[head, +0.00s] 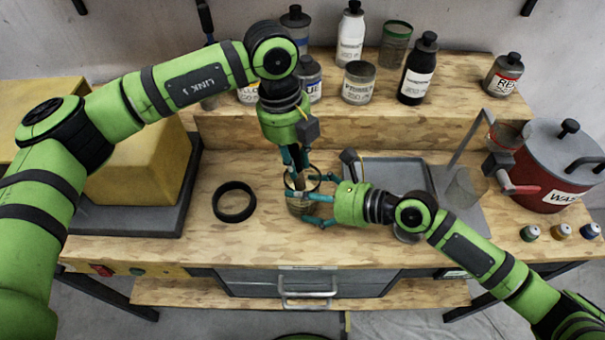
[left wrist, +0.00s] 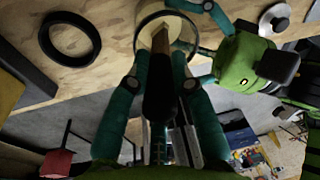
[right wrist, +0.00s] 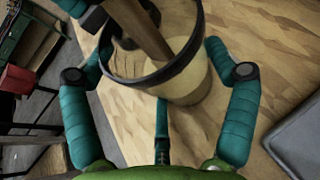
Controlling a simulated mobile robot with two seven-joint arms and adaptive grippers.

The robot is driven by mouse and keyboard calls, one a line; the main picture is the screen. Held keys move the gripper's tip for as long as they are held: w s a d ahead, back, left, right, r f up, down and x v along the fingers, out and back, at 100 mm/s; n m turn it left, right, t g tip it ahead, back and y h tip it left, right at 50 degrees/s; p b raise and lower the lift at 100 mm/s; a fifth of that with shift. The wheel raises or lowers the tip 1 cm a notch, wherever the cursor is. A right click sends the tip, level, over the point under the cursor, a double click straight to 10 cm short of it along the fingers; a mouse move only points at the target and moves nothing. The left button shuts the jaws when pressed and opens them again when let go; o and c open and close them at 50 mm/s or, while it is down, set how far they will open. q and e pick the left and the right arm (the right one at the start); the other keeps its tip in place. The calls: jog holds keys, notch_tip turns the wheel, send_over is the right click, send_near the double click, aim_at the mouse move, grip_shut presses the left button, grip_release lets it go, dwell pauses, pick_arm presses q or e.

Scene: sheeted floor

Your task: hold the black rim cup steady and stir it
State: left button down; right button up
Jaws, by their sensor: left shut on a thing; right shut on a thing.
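The black rim cup (head: 299,206), pale with a dark rim, stands upright on the wooden bench. It also shows in the right wrist view (right wrist: 188,82). My right gripper (head: 318,200) is shut on the cup from the right side, with teal fingers around its wall. My left gripper (head: 296,162) is above the cup, pointing down, shut on a wooden stirring stick (left wrist: 159,75). The stick's lower end is inside the cup, as the right wrist view shows (right wrist: 141,30). The cup's contents are partly hidden by the stick and fingers.
A black ring (head: 234,202) lies left of the cup. A grey tray (head: 395,176) lies right of it. A red pot (head: 550,175) stands at the right, with small paint jars (head: 560,231) in front. Several bottles line the raised shelf behind. A yellow block (head: 135,185) is at left.

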pick_arm(q)
jog(key=shift+r, duration=0.1)
pick_arm(e)
jog(key=shift+s+f, duration=0.1)
jog(key=shift+f, duration=0.1)
pick_arm(q)
jog(key=shift+w+a+r, duration=0.15)
jog(key=shift+a+r, duration=0.1)
jog(key=shift+r, duration=1.45)
jog(key=shift+w+a+r, duration=0.1)
jog(key=shift+a+r, duration=0.1)
jog(key=shift+r, duration=1.55)
jog(key=shift+w+a+r, duration=0.15)
jog(key=shift+a+r, duration=0.1)
jog(key=shift+r, duration=1.45)
notch_tip(320, 180, up, 4)
jog(key=shift+r, duration=0.1)
pick_arm(e)
jog(key=o, duration=1.1)
